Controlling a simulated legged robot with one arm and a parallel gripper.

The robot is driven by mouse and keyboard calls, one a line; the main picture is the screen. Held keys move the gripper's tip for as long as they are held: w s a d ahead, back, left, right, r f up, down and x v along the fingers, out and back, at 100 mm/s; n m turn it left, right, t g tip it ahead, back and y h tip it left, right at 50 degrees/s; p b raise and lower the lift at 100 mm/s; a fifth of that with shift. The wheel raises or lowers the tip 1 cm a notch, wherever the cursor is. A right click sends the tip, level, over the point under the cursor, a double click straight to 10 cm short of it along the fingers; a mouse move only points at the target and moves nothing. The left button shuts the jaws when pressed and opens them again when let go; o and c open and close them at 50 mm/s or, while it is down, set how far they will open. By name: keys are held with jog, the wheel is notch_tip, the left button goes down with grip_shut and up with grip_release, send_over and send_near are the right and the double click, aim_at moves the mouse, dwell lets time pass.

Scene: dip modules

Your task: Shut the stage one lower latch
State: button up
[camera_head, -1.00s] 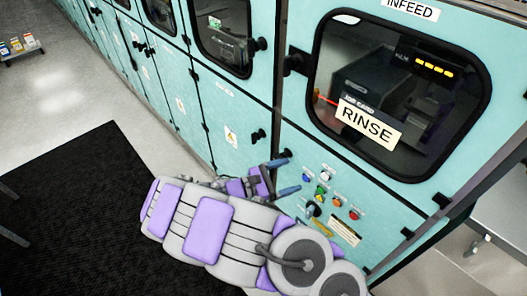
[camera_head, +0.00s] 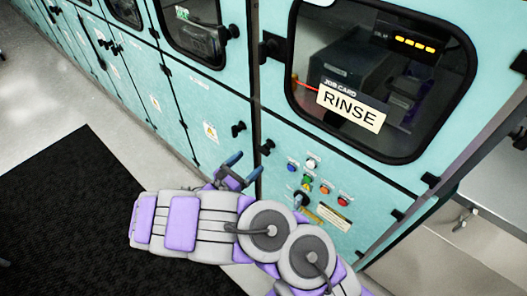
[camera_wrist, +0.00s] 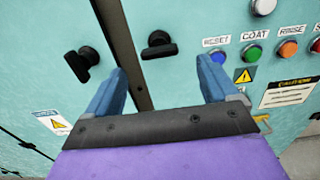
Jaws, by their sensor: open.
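Two black latches flank a dark vertical seam between lower teal doors. The left latch (camera_wrist: 82,63) looks slanted, and the right latch (camera_wrist: 158,46) has its handle lying about level. They also show in the head view, the left one (camera_head: 238,129) above and left of the right one (camera_head: 267,147). I cannot read which belongs to stage one. My gripper (camera_head: 240,169) is open and empty, just below the latches in the head view. In the wrist view its blue fingers (camera_wrist: 160,78) straddle the seam, with the right latch framed beyond them. Neither finger visibly touches a latch.
To the right is a button panel with a blue reset button (camera_wrist: 218,56) and several others. A RINSE card (camera_head: 350,106) hangs at the window above. A warning label (camera_head: 210,131) is on the left door. A black mat (camera_head: 75,210) lies on the floor.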

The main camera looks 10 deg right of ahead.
aim_at(260, 151)
jog(key=b+x, duration=0.2)
jog(key=x, duration=0.7)
jog(key=shift+a, duration=0.1)
jog(key=shift+a, duration=0.1)
jog(key=shift+a, duration=0.25)
jog(key=shift+c, duration=0.9)
jog(key=c, duration=0.8)
